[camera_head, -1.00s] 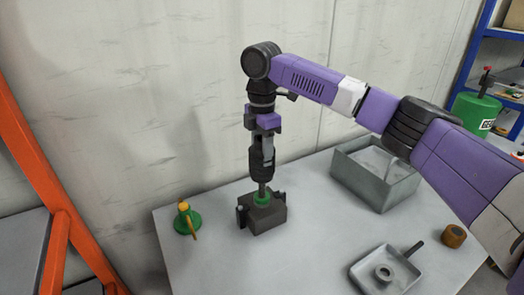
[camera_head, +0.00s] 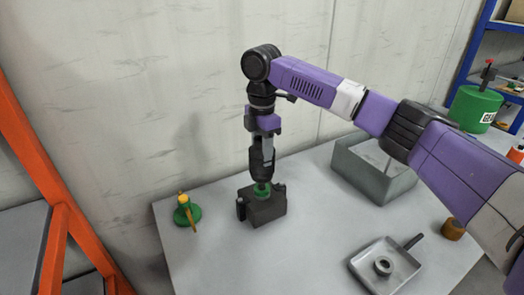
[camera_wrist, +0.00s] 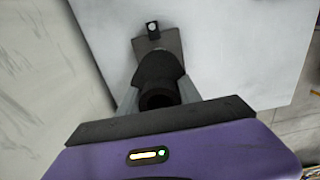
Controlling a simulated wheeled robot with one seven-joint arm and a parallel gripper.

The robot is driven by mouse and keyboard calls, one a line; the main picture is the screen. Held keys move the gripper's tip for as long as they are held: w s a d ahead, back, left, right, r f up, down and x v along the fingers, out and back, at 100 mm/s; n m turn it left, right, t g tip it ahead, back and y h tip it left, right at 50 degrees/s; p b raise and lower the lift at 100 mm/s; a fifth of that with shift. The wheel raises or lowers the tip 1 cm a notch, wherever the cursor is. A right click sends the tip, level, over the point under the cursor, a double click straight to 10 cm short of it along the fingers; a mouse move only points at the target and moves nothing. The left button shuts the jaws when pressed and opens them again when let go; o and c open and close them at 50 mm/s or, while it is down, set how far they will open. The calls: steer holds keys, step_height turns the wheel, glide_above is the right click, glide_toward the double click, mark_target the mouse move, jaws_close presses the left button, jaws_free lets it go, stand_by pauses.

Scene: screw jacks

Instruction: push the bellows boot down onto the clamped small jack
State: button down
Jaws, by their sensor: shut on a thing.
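The black bellows boot (camera_head: 262,163) is upright between the fingers of my gripper (camera_head: 263,150), which is shut on it. It also shows in the wrist view (camera_wrist: 158,78), seen from above. The small jack's green body (camera_head: 262,189) sits in a dark clamp block (camera_head: 264,210) on the table, right under the boot. The boot's lower end is at the top of the green body, and the jack's screw is hidden. I cannot tell whether the boot is fully seated. Part of the clamp block shows beyond the boot in the wrist view (camera_wrist: 152,45).
A green and yellow jack (camera_head: 187,212) stands left on the table (camera_head: 300,250). A grey bin (camera_head: 350,170) stands at the back right, and a shallow pan (camera_head: 368,272) holding a ring (camera_head: 383,266) lies front right. A brown cylinder (camera_head: 452,229) is near the right edge.

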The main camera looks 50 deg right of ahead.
mark_target(262, 174)
steer(key=shift+f, duration=0.9)
steer(key=shift+f+b, duration=0.35)
steer(key=shift+f, duration=0.55)
steer(key=shift+f, duration=0.35)
steer(key=shift+f+b, duration=0.5)
steer(key=shift+f, duration=1.25)
stand_by(0.4)
steer(key=c, duration=0.7)
jaws_free()
steer(key=shift+c, duration=0.2)
steer(key=shift+r+b, duration=0.4)
steer(key=shift+r, duration=3.5)
